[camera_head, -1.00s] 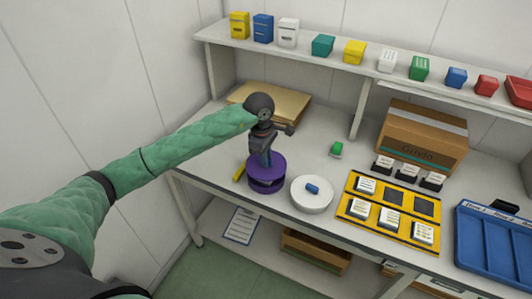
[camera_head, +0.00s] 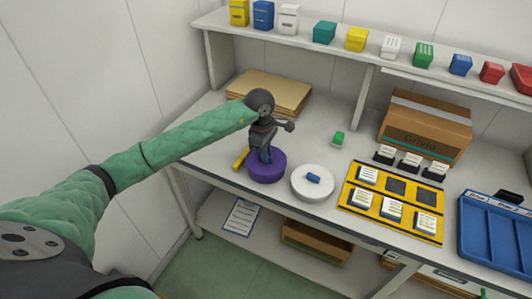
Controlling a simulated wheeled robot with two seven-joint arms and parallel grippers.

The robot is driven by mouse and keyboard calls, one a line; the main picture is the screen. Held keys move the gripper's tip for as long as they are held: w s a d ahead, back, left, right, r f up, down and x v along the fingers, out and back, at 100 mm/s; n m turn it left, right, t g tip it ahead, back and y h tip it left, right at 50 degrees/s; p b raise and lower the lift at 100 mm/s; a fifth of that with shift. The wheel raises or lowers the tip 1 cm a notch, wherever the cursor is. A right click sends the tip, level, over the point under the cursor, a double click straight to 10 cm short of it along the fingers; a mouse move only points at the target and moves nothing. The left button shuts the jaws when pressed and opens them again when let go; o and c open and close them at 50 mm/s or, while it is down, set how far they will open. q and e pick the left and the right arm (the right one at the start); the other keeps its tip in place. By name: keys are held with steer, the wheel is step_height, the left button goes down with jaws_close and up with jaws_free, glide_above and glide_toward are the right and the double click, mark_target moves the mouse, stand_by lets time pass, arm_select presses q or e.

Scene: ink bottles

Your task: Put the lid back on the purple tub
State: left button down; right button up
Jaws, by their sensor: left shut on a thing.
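The purple tub (camera_head: 266,176) stands on the white table near its front left edge. Its purple lid (camera_head: 279,156) is at the tub's top, with no gap visible between them. My left gripper (camera_head: 266,156) comes down from above, shut on the lid. The fingers and arm hide part of the lid's top, so its grip point is hard to see. My right gripper is not in view.
A white round tub (camera_head: 313,191) with a small blue piece (camera_head: 313,178) on top stands close on the right. A yellow marker-like stick (camera_head: 240,160) lies left of the purple tub. A cardboard box (camera_head: 425,130) stands behind.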

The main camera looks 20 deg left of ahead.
arm_select(q)
steer(key=shift+b, duration=0.95)
stand_by(1.6)
steer(key=shift+f+b, duration=0.15)
steer(key=shift+b, duration=0.95)
stand_by(1.3)
stand_by(0.3)
steer(key=c, duration=0.9)
jaws_free()
steer(key=shift+r, duration=0.2)
steer(key=shift+r+p, duration=0.5)
steer(key=shift+r, duration=2.85)
